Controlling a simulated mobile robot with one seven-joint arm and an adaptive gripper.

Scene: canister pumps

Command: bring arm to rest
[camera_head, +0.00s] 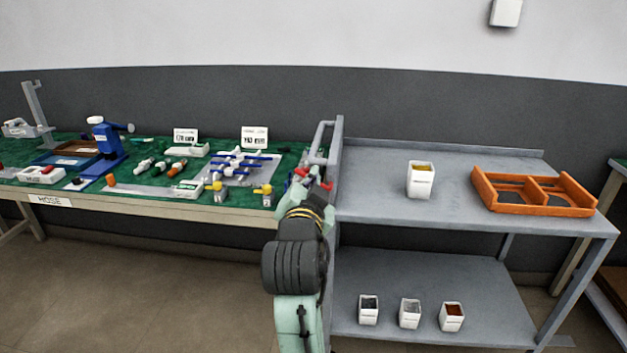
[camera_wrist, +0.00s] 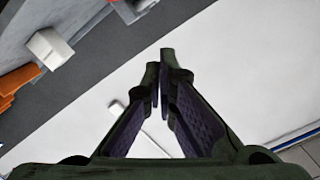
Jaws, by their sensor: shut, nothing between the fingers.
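My arm rises at the middle bottom of the head view, in front of the gap between the green-topped bench and the grey shelf cart. My gripper (camera_head: 314,180) is at its upper end, beside the cart's left upright and handle. In the wrist view my gripper (camera_wrist: 160,90) has its two dark fingers together with nothing between them. They stand out against a plain white surface. The fingertips are small in the head view, and I cannot tell there whether they touch the cart's handle.
The grey cart (camera_head: 380,200) carries a white canister (camera_head: 420,181) and an orange divided tray (camera_head: 533,193) on top, with several small white containers below. The green bench (camera_head: 150,195) on the left holds pumps, valves and tools. Open floor (camera_head: 140,280) lies in front of the bench.

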